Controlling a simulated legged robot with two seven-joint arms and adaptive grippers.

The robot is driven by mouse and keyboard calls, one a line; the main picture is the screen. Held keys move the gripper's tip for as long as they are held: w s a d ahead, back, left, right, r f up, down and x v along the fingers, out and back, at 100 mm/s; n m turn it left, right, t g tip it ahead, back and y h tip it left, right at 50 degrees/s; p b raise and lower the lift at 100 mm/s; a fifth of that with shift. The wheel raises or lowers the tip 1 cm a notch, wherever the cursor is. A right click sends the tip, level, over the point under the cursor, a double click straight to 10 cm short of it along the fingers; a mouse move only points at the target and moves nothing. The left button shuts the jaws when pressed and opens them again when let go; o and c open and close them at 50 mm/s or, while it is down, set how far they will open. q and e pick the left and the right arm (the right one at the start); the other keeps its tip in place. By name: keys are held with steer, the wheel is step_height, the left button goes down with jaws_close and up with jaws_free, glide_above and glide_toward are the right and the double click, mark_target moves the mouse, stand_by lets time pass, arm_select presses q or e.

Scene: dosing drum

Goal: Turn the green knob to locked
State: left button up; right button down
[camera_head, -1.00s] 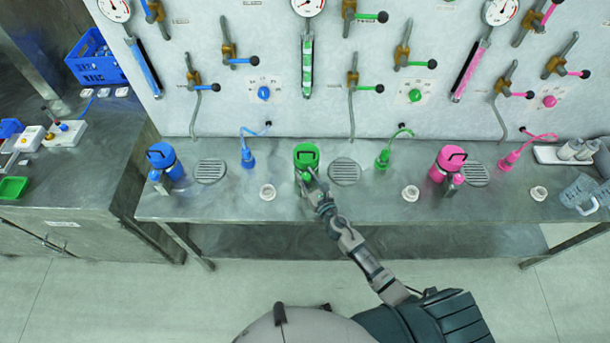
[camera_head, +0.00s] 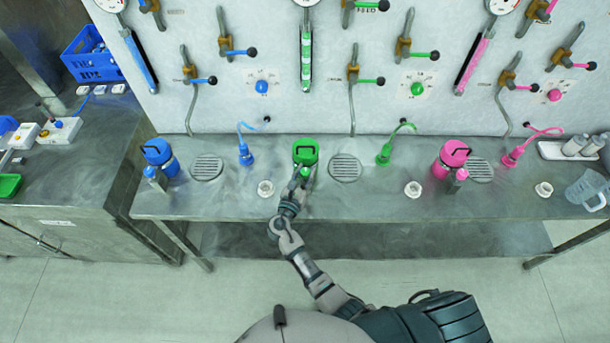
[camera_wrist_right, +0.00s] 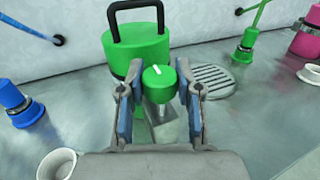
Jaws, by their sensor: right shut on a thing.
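The green drum (camera_head: 305,151) with a black handle stands on the steel bench. In the right wrist view the green drum (camera_wrist_right: 140,50) is straight ahead. The green knob (camera_head: 305,171) sits on a small metal block at the drum's front. In the right wrist view the green knob (camera_wrist_right: 158,82) has a white mark on top, pointing up and slightly left. My right gripper (camera_head: 303,177) is shut on the knob, with one finger on each side of it; the right gripper also fills the lower wrist view (camera_wrist_right: 159,95). My left gripper is not in view.
A blue drum (camera_head: 160,158) and a pink drum (camera_head: 450,159) stand on either side along the bench (camera_head: 225,205). A round drain grille (camera_head: 345,168) is right of the green drum. A white cup (camera_head: 265,189) is near its left. Valves with coloured levers line the wall behind.

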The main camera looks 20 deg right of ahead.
steer(key=shift+m+g+h, duration=0.5)
steer(key=shift+h, duration=0.1)
steer(key=shift+r+h+b, duration=0.1)
steer(key=shift+h+b, duration=0.2)
steer(key=c, duration=1.1)
jaws_free()
steer(key=shift+o, duration=0.2)
steer(key=shift+w+a, duration=0.1)
steer(key=shift+s+a, duration=0.2)
steer(key=v, duration=1.1)
steer(key=shift+a, duration=0.25)
steer(key=shift+s+r, duration=0.1)
